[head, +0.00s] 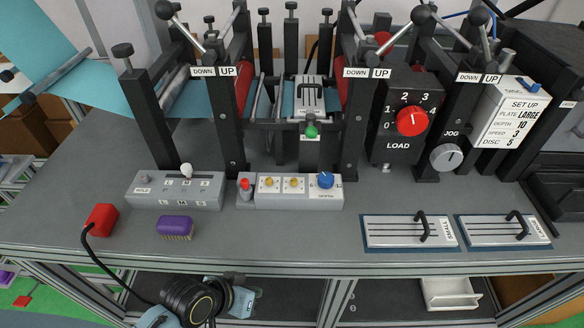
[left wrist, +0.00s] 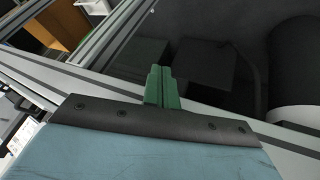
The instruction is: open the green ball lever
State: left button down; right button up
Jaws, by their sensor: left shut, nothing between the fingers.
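The green ball (head: 312,131) shows in the head view, low at the front of the central press unit, between the dark uprights. A silver slotted plate with a black handle (head: 309,92) stands just above and behind it. The lever's arm is mostly hidden behind the ball. My left arm shows at the bottom edge of the head view, below the bench front and well away from the ball. In the left wrist view my left gripper (left wrist: 162,88) has its green fingers together, with nothing between them. The green ball is not in the left wrist view. My right gripper is in neither view.
A grey box with a blue knob (head: 325,180) stands in front of the green ball. A red box (head: 100,220), a purple brush (head: 175,227) and two slotted plates (head: 410,231) lie on the bench.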

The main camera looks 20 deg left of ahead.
pick_arm(q)
jog(key=w+d+r+n+t+h, duration=0.2)
jog(key=w+r+h, duration=0.1)
jog(key=r, duration=0.5)
jog(key=w+d+r+n+t+h, duration=0.1)
jog(key=w+d+r+t+h, duration=0.15)
jog(key=r, duration=0.55)
jog(key=w+a+r+n+t+y, duration=0.3)
jog(key=w+a+r+n+t, duration=0.3)
jog(key=n, duration=0.7)
jog(key=a+t, duration=0.2)
jog(key=shift+w+a+r+n+b, duration=0.2)
jog(key=shift+a+r+n+b, duration=0.1)
jog(key=shift+a+r+n, duration=0.1)
jog(key=shift+y, duration=0.25)
